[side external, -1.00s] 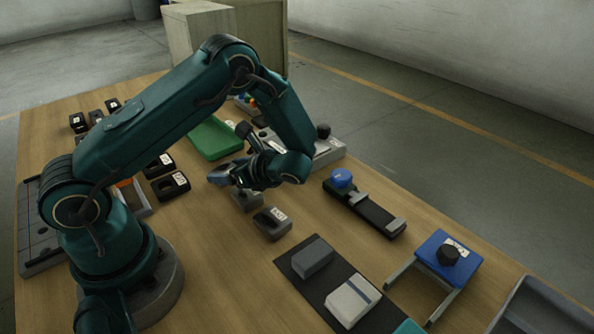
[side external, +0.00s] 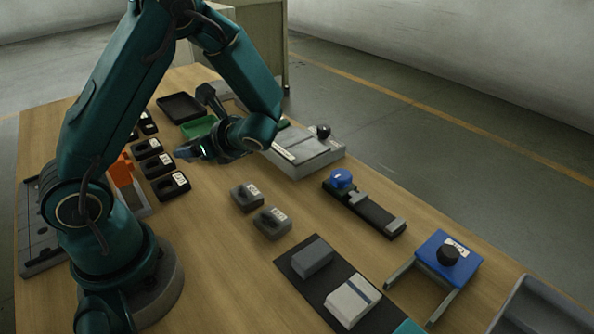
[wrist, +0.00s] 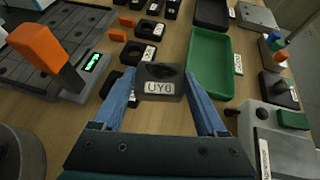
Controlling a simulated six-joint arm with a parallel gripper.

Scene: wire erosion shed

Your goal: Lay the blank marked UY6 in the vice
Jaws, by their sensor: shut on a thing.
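The blank marked UY6 (wrist: 160,80), a dark grey block with a white label whose last character is blurred, sits between my fingers in the wrist view. My gripper (wrist: 161,92) is shut on it, a finger on each side. In the side view my gripper (side external: 190,152) hangs over the back left of the table, near the black holders, and the blank is not clear there. A dark rail with grey jaw-like blocks and a blue knob (side external: 375,215) looks like the vice; it stands right of centre, well away from my gripper, with nothing visible between its blocks.
Two grey labelled holders (side external: 247,197) stand mid-table. Black labelled holders (side external: 172,185) line the left. A green tray (wrist: 207,65) and a grey machine (side external: 303,153) are behind. A dark mat (side external: 292,262) with two blocks and a blue-topped stand (side external: 447,250) are at front right.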

